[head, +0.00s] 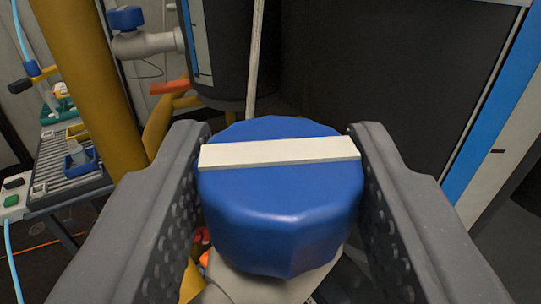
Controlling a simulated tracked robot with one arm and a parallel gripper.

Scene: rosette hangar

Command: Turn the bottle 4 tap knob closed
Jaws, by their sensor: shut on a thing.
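A blue faceted tap knob (285,220) with a white bar (280,152) across its top fills the middle of the head view. The white bar runs nearly level from left to right. My gripper (279,165) is shut on this knob, one finger against its left side and one against its right. Part of a pale fitting (280,290) shows under the knob; the rest of it is hidden. No bottle number is visible, so I cannot tell which bottle it is.
A yellow post (95,80) stands close on the left. Behind it are another blue knob (126,17) on a grey pipe (148,45) and a dark cylinder (235,50). A roller table (70,165) with small trays is at far left. A large dark panel (390,80) stands behind.

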